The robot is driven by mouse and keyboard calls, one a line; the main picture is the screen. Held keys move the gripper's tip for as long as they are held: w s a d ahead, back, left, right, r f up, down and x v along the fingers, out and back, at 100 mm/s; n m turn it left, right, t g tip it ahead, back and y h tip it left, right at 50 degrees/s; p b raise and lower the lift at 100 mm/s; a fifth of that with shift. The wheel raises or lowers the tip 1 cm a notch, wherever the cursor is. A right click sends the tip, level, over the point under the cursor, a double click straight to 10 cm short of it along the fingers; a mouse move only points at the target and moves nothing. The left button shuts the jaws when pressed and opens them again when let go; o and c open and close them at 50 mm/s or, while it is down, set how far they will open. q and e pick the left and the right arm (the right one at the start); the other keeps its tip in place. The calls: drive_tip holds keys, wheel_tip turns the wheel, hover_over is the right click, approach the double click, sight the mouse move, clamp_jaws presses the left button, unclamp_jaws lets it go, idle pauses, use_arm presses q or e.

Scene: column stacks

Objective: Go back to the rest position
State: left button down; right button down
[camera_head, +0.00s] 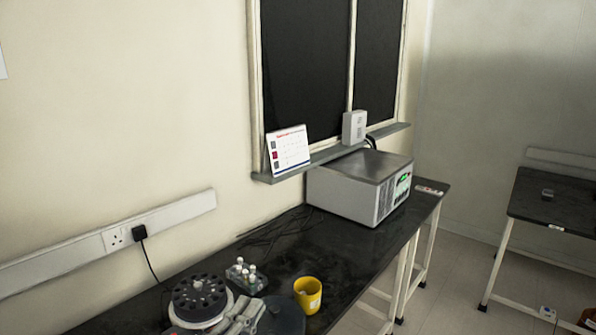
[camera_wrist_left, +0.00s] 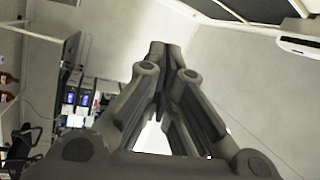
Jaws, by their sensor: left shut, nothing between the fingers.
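My left gripper (camera_head: 247,310) shows at the bottom of the head view, in front of the dark bench. In the left wrist view its fingers (camera_wrist_left: 160,52) meet at the tips, with nothing between them. Behind the fingers, that view shows a pale wall and ceiling, with no bench surface close to the tips. My right gripper is in neither view.
A round black rotor device (camera_head: 199,296), a small rack of vials (camera_head: 246,276) and a yellow cup (camera_head: 308,294) stand close around my left gripper. A grey box instrument (camera_head: 345,190) sits farther along the bench. Open floor lies to the right.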

use_arm(q)
drive_tip(key=s+a+f+n+g+y, duration=0.3)
drive_tip(key=s+a+f+n+y, duration=0.25)
drive_tip(key=f+n, duration=0.2)
drive_tip(key=s+a+f+n+g+y, duration=0.4)
drive_tip(key=a+f+n+y, duration=0.15)
drive_tip(key=f+n, duration=0.2)
drive_tip(key=s+f+n+g+h, duration=0.15)
drive_tip(key=s+f+g, duration=0.3)
drive_tip(key=s, duration=0.45)
drive_tip(key=s+f+n+g+h, duration=0.15)
drive_tip(key=s+f+g, duration=0.3)
drive_tip(key=s, duration=0.45)
wheel_tip(320, 180, down, 26)
drive_tip(key=s, duration=0.1)
drive_tip(key=s+a+f+g, duration=0.1)
drive_tip(key=s+a+f, duration=0.2)
drive_tip(key=s+f, duration=1.3)
drive_tip(key=shift+s+f+g+y, duration=0.3)
drive_tip(key=shift+s+g+y, duration=0.1)
drive_tip(key=shift+s, duration=0.15)
